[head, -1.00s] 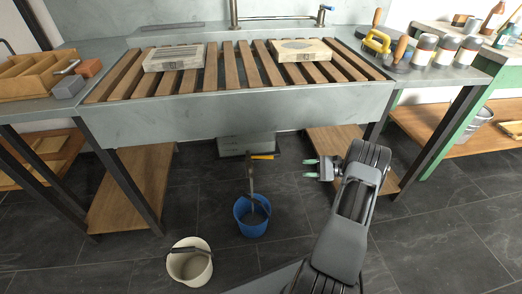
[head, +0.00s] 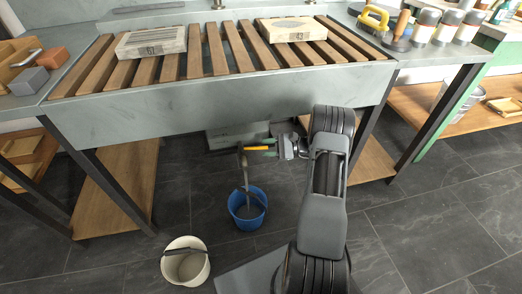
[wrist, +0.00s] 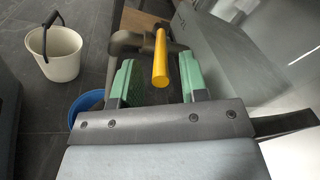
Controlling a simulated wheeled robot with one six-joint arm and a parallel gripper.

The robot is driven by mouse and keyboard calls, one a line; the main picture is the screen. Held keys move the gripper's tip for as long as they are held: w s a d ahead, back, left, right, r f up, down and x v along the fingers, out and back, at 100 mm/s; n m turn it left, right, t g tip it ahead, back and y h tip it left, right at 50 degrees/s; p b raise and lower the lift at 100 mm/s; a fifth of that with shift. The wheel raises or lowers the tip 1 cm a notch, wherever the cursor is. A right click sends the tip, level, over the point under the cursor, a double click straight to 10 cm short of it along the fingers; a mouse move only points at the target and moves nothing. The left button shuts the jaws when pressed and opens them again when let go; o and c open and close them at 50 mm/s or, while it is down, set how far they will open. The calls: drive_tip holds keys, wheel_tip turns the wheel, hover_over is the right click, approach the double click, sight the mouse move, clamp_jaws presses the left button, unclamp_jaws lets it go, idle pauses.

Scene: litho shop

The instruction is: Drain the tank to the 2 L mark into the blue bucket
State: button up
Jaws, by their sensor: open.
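The grey tank (head: 224,140) sits under the sink, partly hidden behind the bench front. Its yellow lever (head: 258,149) points right from the tap above the blue bucket (head: 240,222). A drain pipe (head: 244,165) runs down from the tap towards the bucket. My gripper (head: 272,147) is at the lever's free end, open. In the wrist view, the yellow lever (wrist: 160,62) lies between the two green fingers with gaps on both sides. The blue bucket (wrist: 82,106) shows partly behind the left finger.
A cream bucket (head: 186,268) stands on the floor left of the blue one. The slatted sink (head: 230,110) overhangs the tank. A wooden shelf (head: 362,165) and bench legs stand close to the right. The dark floor at right is clear.

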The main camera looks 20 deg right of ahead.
sight(254, 148)
drive_tip(key=shift+x, duration=1.25)
drive_tip(key=shift+c, duration=0.3)
clamp_jaws()
